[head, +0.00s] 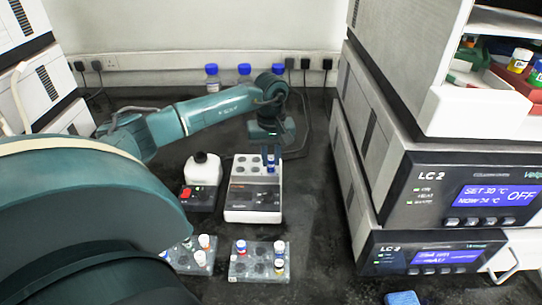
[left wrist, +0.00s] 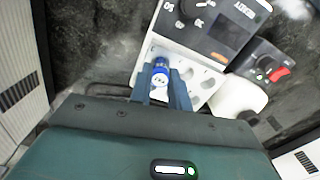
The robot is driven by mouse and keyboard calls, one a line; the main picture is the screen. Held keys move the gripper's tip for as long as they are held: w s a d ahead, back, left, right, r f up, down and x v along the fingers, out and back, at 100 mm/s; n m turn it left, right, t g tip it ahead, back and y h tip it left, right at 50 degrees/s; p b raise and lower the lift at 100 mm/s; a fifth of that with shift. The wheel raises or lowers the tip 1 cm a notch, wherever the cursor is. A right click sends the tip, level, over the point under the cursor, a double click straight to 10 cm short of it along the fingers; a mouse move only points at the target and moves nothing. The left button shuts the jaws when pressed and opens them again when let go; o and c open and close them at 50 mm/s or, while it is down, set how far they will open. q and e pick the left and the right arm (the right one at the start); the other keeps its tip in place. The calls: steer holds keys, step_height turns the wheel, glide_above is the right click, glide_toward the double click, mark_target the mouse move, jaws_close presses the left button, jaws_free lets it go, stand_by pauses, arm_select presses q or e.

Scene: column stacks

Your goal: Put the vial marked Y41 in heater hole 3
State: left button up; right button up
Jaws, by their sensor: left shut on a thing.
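My left gripper (head: 271,160) is over the back right part of the white heater block (head: 240,194), fingers pointing down. The heater's top (left wrist: 203,78) shows several round holes beside the fingers. I cannot tell whether the vial's lower end is above a hole or inside one, and no hole numbers are readable. My right gripper is not in view.
Two clear racks, a left one (head: 178,262) and a right one (head: 238,268), hold several capped vials in front. Large LC 2 units (head: 432,190) wall off the right side.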

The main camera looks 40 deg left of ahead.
arm_select(q)
steer(key=shift+f, duration=0.15)
steer(key=shift+f+b, duration=0.5)
steer(key=shift+b, duration=0.05)
stand_by(0.4)
steer(key=o, duration=1.2)
steer(key=shift+o, duration=0.2)
steer(key=shift+r, duration=0.1)
steer(key=shift+r+p, duration=1.95)
steer(key=shift+r, duration=0.95)
